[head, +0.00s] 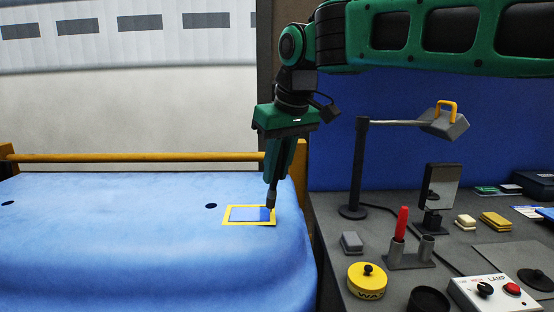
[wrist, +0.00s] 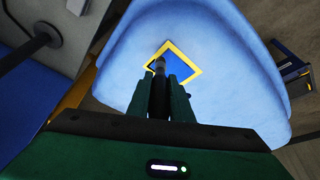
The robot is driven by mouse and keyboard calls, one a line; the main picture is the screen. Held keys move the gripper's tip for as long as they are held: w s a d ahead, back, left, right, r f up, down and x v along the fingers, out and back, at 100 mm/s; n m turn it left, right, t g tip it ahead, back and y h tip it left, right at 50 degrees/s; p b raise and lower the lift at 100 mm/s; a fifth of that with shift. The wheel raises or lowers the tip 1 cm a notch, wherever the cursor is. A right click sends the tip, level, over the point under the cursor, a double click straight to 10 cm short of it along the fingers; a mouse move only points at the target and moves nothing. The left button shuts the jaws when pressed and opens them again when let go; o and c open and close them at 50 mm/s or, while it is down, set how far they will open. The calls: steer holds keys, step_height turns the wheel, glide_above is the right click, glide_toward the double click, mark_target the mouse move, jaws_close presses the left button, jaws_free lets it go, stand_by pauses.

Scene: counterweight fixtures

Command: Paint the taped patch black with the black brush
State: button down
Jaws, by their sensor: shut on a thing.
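The taped patch (head: 249,214) is a blue area framed in yellow tape on the light-blue panel (head: 130,225). It also shows in the wrist view (wrist: 182,66), where its inside is deeper blue than the panel and I see no black on it. My gripper (head: 274,181) is shut on the dark brush (head: 271,199), which points down. The brush tip is at the right end of the patch, close to the tape; I cannot tell whether it touches. In the wrist view the fingers (wrist: 160,92) and brush (wrist: 159,66) hide the patch's near-left edge.
A grey bench at right holds a stand (head: 410,257) with a red stick (head: 401,224), a yellow tin (head: 367,280), a dark round pot (head: 429,300), a lamp control box (head: 492,293) and a lamp (head: 356,170). A yellow rail (head: 150,157) runs behind the panel. The panel around the patch is clear.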

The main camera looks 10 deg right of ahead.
step_height(320, 180, down, 3)
steer(key=shift+r, duration=0.15)
steer(key=shift+a+f, duration=0.1)
steer(key=shift+f, duration=0.4)
steer(key=shift+d, duration=0.25)
step_height(320, 180, up, 4)
steer(key=shift+f, duration=0.1)
steer(key=shift+a+r, duration=0.2)
steer(key=shift+r, duration=2.4)
